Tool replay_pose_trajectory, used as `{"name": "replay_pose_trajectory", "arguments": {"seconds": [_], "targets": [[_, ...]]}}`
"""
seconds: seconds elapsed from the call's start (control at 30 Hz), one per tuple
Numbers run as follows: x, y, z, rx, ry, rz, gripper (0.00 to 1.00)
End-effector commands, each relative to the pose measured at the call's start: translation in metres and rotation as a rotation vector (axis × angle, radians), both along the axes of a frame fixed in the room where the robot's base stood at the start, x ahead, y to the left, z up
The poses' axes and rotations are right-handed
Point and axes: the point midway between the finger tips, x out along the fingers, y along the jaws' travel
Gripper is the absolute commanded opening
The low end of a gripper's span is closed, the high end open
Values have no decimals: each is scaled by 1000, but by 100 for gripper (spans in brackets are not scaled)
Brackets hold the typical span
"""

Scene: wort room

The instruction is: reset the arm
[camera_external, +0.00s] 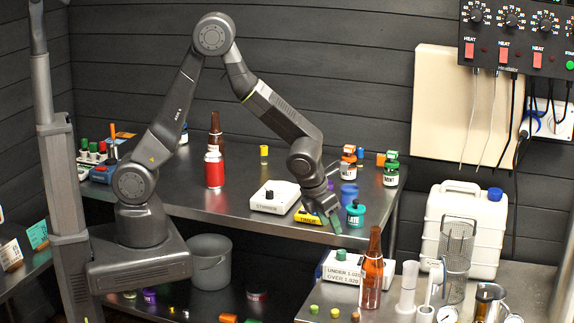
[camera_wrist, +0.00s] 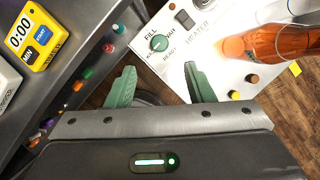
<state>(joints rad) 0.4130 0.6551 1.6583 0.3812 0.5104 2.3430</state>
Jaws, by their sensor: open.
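My arm rises from its base at the left and bends down over the right end of the steel table. Below the fingers are the table edge, a white heater panel (camera_wrist: 185,75) with a green knob (camera_wrist: 158,43), and floor.
The yellow timer (camera_wrist: 33,36) lies left in the wrist view; an amber vessel (camera_wrist: 262,46) stands right. A white stirrer (camera_external: 280,197) and red-labelled bottle (camera_external: 214,168) stand on the table. A brown bottle (camera_external: 372,272), lower right, and white canister (camera_external: 470,225) stand nearby.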

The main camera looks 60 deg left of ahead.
Motion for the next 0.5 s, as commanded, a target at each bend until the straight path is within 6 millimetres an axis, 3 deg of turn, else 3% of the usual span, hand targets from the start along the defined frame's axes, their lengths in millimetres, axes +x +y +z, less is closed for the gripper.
{"name": "replay_pose_trajectory", "arguments": {"seconds": [0.23,0.5], "targets": [[-14,-1,35,-2,-2,0,48],[3,1,-8,2,4,0,48]]}}
